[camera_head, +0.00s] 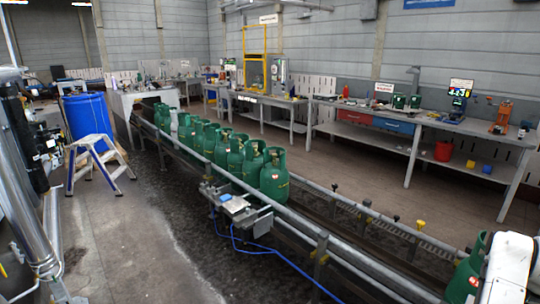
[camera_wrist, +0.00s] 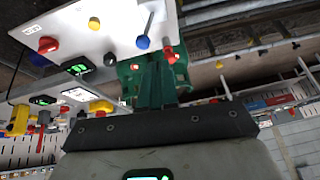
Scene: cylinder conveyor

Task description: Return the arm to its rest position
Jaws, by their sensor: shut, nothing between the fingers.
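My arm's pale end (camera_head: 508,268) shows at the lower right in the head view, cut off by the edge; no fingers show there. It covers part of a green gas cylinder (camera_head: 468,275). In the wrist view a pale body with a dark bolted edge fills the bottom. My gripper (camera_wrist: 156,82) appears as a narrow green pair of shapes above the middle of that edge, shut with nothing held; its fingertips are hard to make out against the green behind.
A row of several green cylinders (camera_head: 273,175) stands on the conveyor (camera_head: 345,258). A workbench (camera_head: 420,128) runs along the back right. A step stool (camera_head: 98,162) and blue drum (camera_head: 88,116) stand at left. A panel with coloured knobs (camera_wrist: 110,35) is close in the wrist view.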

